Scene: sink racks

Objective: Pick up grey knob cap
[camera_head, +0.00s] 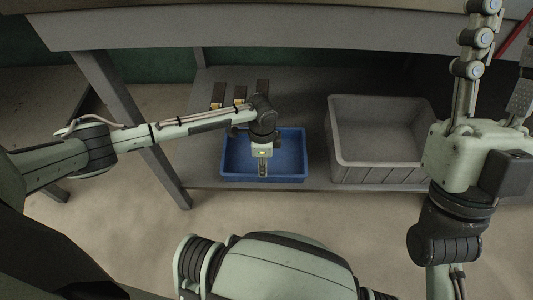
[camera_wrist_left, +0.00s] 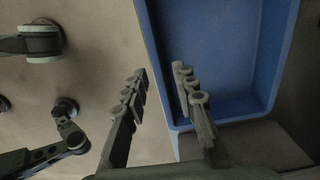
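I cannot make out a grey knob cap in either view. My left gripper (camera_head: 262,168) is over the front part of a blue bin (camera_head: 232,177) in the head view, fingers pointing down toward its front rim. In the left wrist view the left gripper (camera_wrist_left: 160,82) has its two fingers apart with nothing between them. There one finger overlaps the rim of the blue bin (camera_wrist_left: 157,62) and the other is outside it. The part of the bin that I see inside looks empty; my arm hides some of it. My right gripper (camera_head: 503,50) is raised at the upper right, its fingers spread.
A larger grey bin (camera_head: 380,174) stands right of the blue bin on the low grey shelf (camera_head: 317,182). Several small dark boxes (camera_head: 218,97) stand behind the blue bin. A table edge (camera_head: 300,30) runs overhead, with a slanted leg (camera_head: 140,125) at left. Open floor lies in front.

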